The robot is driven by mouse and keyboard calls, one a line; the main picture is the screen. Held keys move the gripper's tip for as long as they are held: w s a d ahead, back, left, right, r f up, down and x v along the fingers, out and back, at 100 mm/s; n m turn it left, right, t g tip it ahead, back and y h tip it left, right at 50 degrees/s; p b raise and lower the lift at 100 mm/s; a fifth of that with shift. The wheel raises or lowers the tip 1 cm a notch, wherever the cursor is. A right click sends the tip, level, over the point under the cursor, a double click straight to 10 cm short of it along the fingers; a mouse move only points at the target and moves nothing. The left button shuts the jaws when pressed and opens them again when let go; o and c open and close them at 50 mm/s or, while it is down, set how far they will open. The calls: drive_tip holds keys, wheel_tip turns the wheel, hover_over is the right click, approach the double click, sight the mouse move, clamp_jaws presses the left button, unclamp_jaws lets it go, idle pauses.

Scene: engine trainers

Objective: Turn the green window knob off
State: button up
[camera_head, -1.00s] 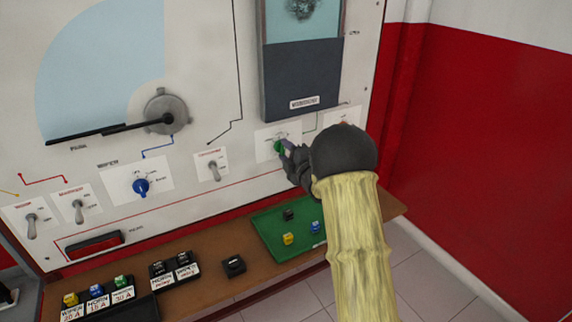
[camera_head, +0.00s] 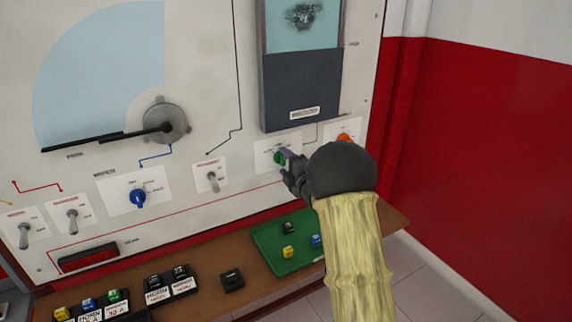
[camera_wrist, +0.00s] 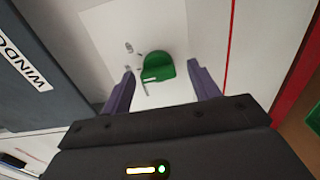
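The green window knob (camera_wrist: 158,68) sits on a white label plate on the panel, below the dark window unit. In the wrist view its white pointer mark faces down and slightly left. My gripper (camera_wrist: 160,82) is open, with one purple finger on each side of the knob and a visible gap to it on both sides. In the head view the knob (camera_head: 280,158) is partly hidden by my gripper (camera_head: 288,162), which reaches it from the lower right.
An orange knob (camera_head: 344,138) is just right of my gripper. A toggle switch (camera_head: 212,181) and a blue wiper knob (camera_head: 138,197) are to the left. Below, a brown shelf (camera_head: 215,262) carries a green tray (camera_head: 268,240) with small blocks and several relays and fuses.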

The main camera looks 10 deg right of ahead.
drive_tip(key=shift+s, duration=0.15)
drive_tip(key=b+v, duration=0.2)
drive_tip(key=v, duration=1.5)
drive_tip(key=s+f+m+g+h, duration=0.6)
drive_tip(key=s+f+m+g, duration=0.1)
drive_tip(key=m, duration=0.6)
drive_tip(key=s+a+f+m+g, duration=0.2)
drive_tip(key=s+a+m+g, duration=0.15)
drive_tip(key=s, duration=0.45)
drive_tip(key=s+a+f+m+g, duration=0.2)
drive_tip(key=s+m+g, duration=0.25)
drive_tip(key=s, duration=0.45)
wheel_tip(320, 180, up, 19)
drive_tip(key=p, duration=2)
drive_tip(key=shift+w+r+m, duration=0.2)
drive_tip(key=shift+w+m, duration=0.1)
drive_tip(key=shift+w, duration=0.05)
